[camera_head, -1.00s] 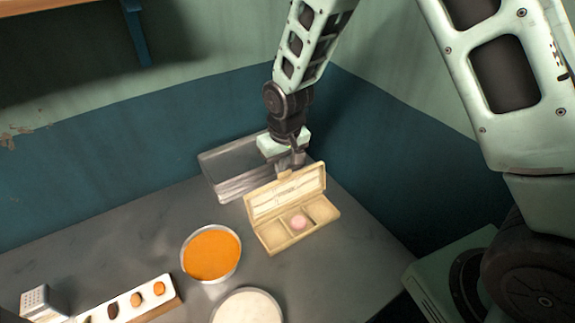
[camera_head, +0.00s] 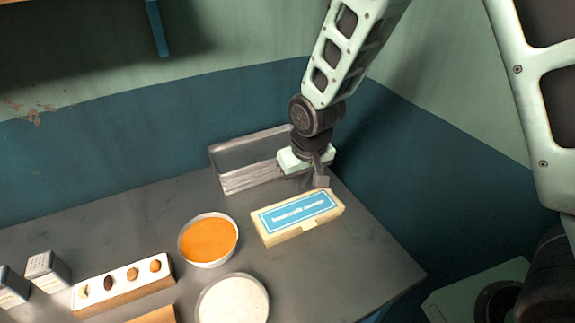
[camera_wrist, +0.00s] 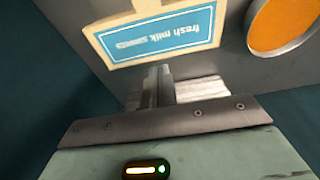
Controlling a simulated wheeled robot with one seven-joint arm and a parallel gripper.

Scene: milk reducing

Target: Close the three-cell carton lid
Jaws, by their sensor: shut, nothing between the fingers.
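The carton (camera_head: 283,233) stands on the grey table with its lid (camera_head: 300,211) down over the cells, so the cells and the pink item seen in them before are hidden. The lid has a blue label with white lettering, and it also shows in the wrist view (camera_wrist: 160,36). My gripper (camera_head: 321,181) is shut and empty, just behind the carton's back right edge.
A metal rack (camera_head: 250,160) stands behind the carton, close to my gripper. A bowl of orange contents (camera_head: 209,240) and a pale round dish (camera_head: 232,301) are left of the carton. A white-topped block (camera_head: 123,282) holds several small items. The table is clear to the right.

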